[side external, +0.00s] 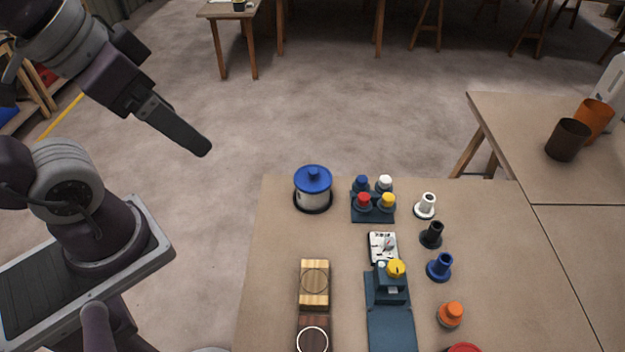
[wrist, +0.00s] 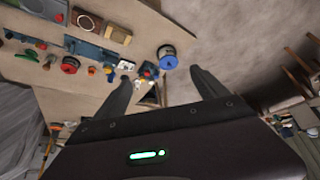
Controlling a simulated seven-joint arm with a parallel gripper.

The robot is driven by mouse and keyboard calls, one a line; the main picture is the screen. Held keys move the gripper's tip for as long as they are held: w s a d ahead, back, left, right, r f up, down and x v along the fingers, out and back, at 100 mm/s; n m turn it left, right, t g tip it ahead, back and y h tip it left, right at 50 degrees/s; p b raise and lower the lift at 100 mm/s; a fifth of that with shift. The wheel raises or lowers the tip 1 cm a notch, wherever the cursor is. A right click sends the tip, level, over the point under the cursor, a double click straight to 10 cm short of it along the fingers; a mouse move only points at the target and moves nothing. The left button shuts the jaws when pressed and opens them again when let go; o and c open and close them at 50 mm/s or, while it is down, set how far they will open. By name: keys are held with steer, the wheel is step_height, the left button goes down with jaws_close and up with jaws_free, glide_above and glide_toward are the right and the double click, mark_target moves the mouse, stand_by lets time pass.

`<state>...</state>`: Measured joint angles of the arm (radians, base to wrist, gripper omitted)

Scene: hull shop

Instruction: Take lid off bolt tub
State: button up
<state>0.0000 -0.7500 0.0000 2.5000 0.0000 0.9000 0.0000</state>
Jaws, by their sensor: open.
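The bolt tub (side external: 313,199) is a pale round pot on a dark base at the table's far left corner. Its blue lid (side external: 313,180), with a round knob on top, sits on it. In the wrist view the blue lid (wrist: 168,62) shows beyond my fingertips, between their lines. My gripper (side external: 205,150) is up and to the left of the tub in the side view, clear of it, with the fingers overlapping. In the wrist view my gripper (wrist: 162,80) has its two fingers spread wide with nothing between them.
Right of the tub is a dark rack (side external: 373,214) with red, yellow, blue and white knobs. A row of flanged pieces, including a white one (side external: 426,206), stands farther right. Wooden blocks (side external: 314,284) and a blue fixture (side external: 390,318) lie nearer. Floor lies beyond the tub.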

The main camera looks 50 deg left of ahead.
steer(key=shift+o, duration=1.2)
steer(key=m+g, duration=0.5)
steer(key=m, duration=1)
glide_above(311, 169)
steer(key=s, duration=0.1)
step_height(311, 169, down, 18)
steer(key=shift+m+g, duration=0.3)
steer(key=shift+m, duration=0.1)
steer(key=f, duration=0.6)
steer(key=w+f, duration=0.1)
steer(key=f, duration=0.3)
steer(key=shift+r, duration=0.1)
steer(key=c, duration=1.3)
